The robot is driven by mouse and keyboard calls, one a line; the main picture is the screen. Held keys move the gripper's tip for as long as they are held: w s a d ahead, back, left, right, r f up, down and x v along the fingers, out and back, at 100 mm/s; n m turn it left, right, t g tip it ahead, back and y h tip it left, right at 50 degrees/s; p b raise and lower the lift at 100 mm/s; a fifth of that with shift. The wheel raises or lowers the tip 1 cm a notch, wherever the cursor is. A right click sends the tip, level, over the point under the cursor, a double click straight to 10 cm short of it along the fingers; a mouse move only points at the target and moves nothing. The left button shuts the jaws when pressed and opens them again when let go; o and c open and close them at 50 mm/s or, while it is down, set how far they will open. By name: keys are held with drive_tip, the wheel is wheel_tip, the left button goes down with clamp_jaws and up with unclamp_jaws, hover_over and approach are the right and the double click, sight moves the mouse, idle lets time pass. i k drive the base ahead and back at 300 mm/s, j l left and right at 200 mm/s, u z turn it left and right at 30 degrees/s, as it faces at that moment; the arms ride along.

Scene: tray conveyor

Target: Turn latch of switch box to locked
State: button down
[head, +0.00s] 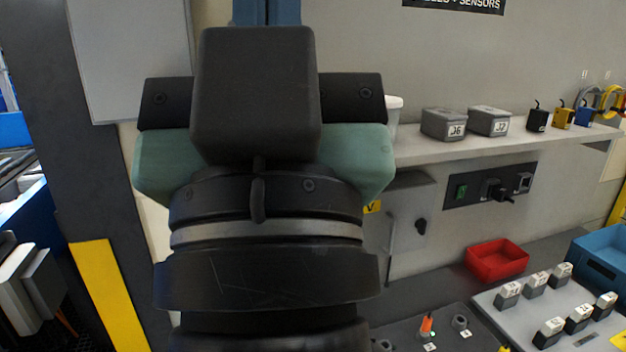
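The grey switch box (405,245) is on the wall below the shelf, right of my arm. My arm covers its left part. A small black latch knob (421,226) shows on the right side of its door. It is too small to tell which way it is turned. A yellow warning label (372,207) shows near the box's upper left. My gripper (262,130) is seen from behind, large in the left middle of the view. Its fingertips are hidden behind its own body, so I cannot tell whether it is open or touches anything.
A shelf (510,143) above holds grey boxes (445,124) and small coloured devices. A socket panel (490,186) is on the wall to the right. A red bin (497,258), a blue bin (602,262) and a board of several switch blocks (545,312) stand on the bench below.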

sight(421, 224)
drive_tip(key=i+l+z, duration=0.35)
drive_tip(key=i+l, duration=0.55)
drive_tip(key=l, duration=0.05)
